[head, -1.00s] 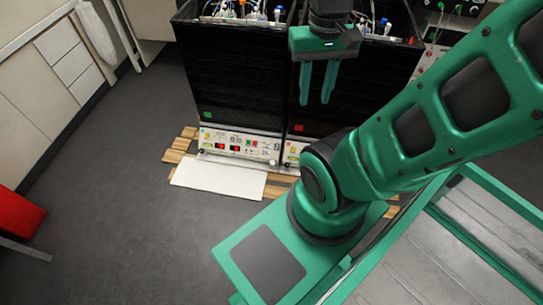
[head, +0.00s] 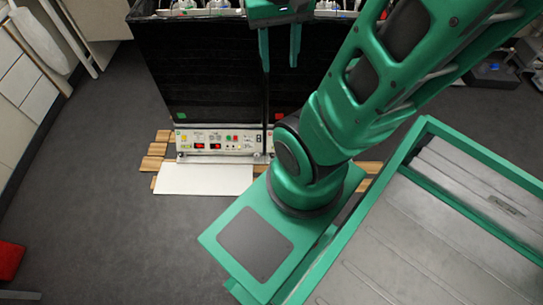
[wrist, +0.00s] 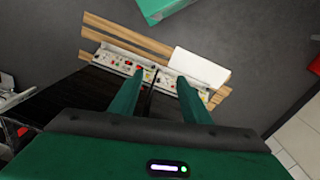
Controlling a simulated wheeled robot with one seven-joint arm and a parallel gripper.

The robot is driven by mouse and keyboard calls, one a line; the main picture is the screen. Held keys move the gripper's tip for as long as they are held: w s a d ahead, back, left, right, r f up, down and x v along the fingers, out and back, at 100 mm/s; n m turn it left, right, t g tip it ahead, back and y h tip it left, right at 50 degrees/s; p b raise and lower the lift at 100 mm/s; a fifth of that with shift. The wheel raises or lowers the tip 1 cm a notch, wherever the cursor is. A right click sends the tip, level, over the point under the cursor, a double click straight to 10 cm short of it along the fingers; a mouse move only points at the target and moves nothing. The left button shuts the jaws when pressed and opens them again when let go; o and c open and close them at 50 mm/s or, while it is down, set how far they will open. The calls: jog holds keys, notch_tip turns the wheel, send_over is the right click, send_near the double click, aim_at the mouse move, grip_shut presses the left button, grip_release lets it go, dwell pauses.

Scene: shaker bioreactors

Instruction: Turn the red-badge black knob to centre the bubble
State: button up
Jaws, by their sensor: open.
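Two black shaker units stand side by side in the head view. The left one (head: 205,80) has a green badge (head: 181,116). The right one bears a red badge (head: 280,116) low on its front, partly beside my arm. I cannot make out the black knob or the bubble in either view. My gripper (head: 280,67) is open and empty, fingers pointing down, in front of the units' upper fronts. In the wrist view its fingers (wrist: 159,80) are spread above the control panels (wrist: 120,62), well apart from them.
A front control panel (head: 215,142) with red displays sits below the left unit. A white board (head: 205,179) lies before it, beside wooden slats (head: 155,150). Grey floor (head: 100,220) is open at the left. A red object (head: 9,261) is at the left edge.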

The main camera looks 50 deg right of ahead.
jog(key=w+d+f+m+h, duration=0.1)
jog(key=w+d+f, duration=0.45)
jog(key=w, duration=0.25)
jog(key=w+d+f+m+h, duration=0.1)
jog(key=w+d+f, duration=0.45)
jog(key=w, duration=0.25)
jog(key=w+d+f+m, duration=0.1)
jog(key=w+d+f, duration=0.2)
jog(key=f, duration=0.4)
jog(key=w+d+f+h, duration=0.1)
jog(key=w+d+f, duration=0.15)
jog(key=f, duration=0.45)
jog(key=w+d+f+m, duration=0.1)
jog(key=w+d+f, duration=0.1)
jog(key=w+f, duration=0.35)
notch_tip(320, 180, down, 24)
jog(key=s+d+m+t, duration=0.1)
jog(key=s, duration=0.2)
jog(key=s+a+f+m, duration=0.15)
jog(key=s+f, duration=0.25)
jog(key=f, duration=0.7)
jog(key=s+a+f, duration=0.3)
jog(key=s+f, duration=0.1)
jog(key=f, duration=0.6)
jog(key=shift+t+h, duration=0.3)
jog(key=shift+t, duration=0.1)
jog(key=x, duration=1)
jog(key=shift+s+a+f, duration=0.1)
jog(key=shift+s+f, duration=0.05)
jog(key=shift+f, duration=0.25)
